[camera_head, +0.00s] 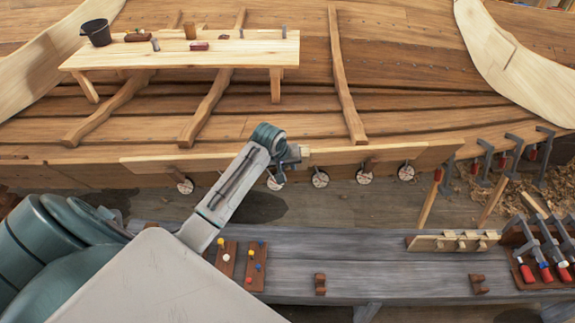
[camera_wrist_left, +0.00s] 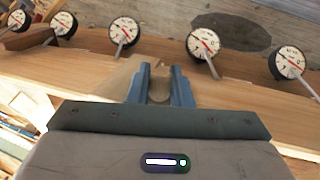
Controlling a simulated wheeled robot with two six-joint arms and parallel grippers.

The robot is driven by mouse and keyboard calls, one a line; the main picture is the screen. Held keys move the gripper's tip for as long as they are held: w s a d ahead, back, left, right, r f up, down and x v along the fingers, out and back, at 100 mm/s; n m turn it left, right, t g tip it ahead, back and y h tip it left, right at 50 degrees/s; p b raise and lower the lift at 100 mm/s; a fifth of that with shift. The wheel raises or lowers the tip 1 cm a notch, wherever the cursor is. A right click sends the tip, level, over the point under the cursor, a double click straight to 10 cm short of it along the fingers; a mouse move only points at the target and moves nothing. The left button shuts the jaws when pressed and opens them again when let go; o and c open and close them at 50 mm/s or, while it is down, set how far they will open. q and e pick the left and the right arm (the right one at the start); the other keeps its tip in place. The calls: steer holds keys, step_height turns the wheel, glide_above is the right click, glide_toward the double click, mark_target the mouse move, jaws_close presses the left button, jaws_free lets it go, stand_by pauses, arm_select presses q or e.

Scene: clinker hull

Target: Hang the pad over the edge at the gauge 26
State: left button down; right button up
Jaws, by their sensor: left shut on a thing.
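My left gripper (camera_head: 292,156) is at the hull's upper plank edge (camera_head: 230,160), shut on a small pale wooden pad (camera_head: 305,151). In the left wrist view the pad (camera_wrist_left: 158,88) shows between the two blue-grey fingers, against the plank. I cannot tell whether it rests over the edge. Several round white dial gauges hang along the edge; one gauge (camera_head: 275,183) is just below the gripper, another (camera_head: 320,179) to its right. The dial numbers are too small to read surely, so I cannot tell which is 26. My right gripper is out of view.
A grey bench (camera_head: 390,268) in front carries a pale wooden rack (camera_head: 440,243) with small blocks, and two peg boards (camera_head: 255,266). Clamps (camera_head: 515,150) line the edge at right. A plank table (camera_head: 190,56) with a bucket (camera_head: 96,31) stands behind.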

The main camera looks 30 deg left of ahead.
arm_select(q)
steer(key=shift+f, duration=0.15)
steer(key=c, duration=1.2)
jaws_free()
steer(key=shift+w, duration=0.1)
steer(key=shift+c, duration=0.2)
steer(key=shift+f, duration=0.1)
steer(key=b+v, duration=0.3)
steer(key=v, duration=0.8)
steer(key=shift+f, duration=0.15)
